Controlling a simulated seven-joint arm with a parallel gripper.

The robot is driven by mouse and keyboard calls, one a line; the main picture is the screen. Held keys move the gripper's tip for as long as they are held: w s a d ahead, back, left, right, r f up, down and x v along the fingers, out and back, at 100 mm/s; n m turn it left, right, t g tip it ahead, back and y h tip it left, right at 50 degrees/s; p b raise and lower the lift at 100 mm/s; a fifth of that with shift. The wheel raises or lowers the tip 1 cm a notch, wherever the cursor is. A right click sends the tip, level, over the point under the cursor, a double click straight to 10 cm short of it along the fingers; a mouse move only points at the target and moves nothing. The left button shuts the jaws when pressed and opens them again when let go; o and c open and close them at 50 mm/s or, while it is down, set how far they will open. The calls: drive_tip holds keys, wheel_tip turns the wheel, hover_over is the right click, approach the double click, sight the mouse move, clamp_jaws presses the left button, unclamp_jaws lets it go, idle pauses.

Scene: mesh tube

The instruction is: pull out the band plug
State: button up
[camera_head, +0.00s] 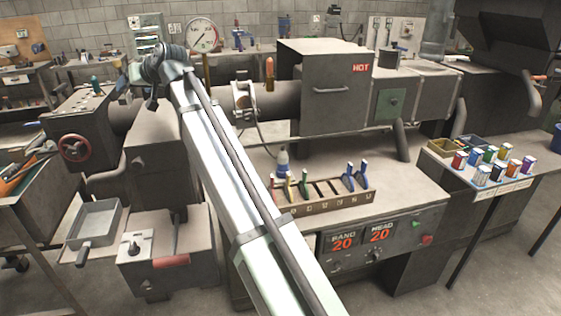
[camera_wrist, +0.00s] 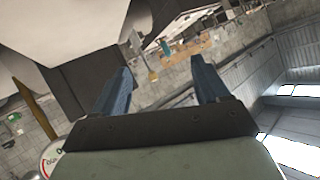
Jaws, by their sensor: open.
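A pale metal band (camera_head: 242,101) sits around the dark horizontal barrel (camera_head: 278,101), left of the hooded box. A grey cable (camera_head: 262,133) hangs from the band's side towards the bench top. The plug itself is too small to tell apart from the band's fittings. My gripper (camera_wrist: 162,78) is open, its two blue fingers apart with nothing between them. In the head view my arm reaches up to the left of the band, and its fingers cannot be made out there. The wrist view is tilted and does not clearly show the band or cable.
A box marked HOT (camera_head: 325,85) stands right of the band. A round gauge (camera_head: 202,36) rises behind my arm. A rack (camera_head: 325,197) of coloured-handled tools and a bottle (camera_head: 283,160) stand on the bench below. My arm hides part of the machine.

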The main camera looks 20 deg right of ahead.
drive_tip(key=w+d+m+h, duration=0.1)
drive_tip(key=d+m, duration=0.1)
drive_tip(key=d, duration=0.5)
drive_tip(key=m+g+h, duration=0.3)
drive_tip(key=g+h, duration=0.4)
drive_tip(key=g, duration=0.2)
approach(283, 147)
drive_tip(key=f, duration=0.7)
drive_tip(key=shift+w+a, duration=0.35)
drive_tip(key=shift+w, duration=0.05)
drive_tip(key=shift+d+f+g, duration=0.2)
drive_tip(key=shift+f+g, duration=0.05)
drive_tip(key=shift+g, duration=0.05)
drive_tip(key=shift+f, duration=0.1)
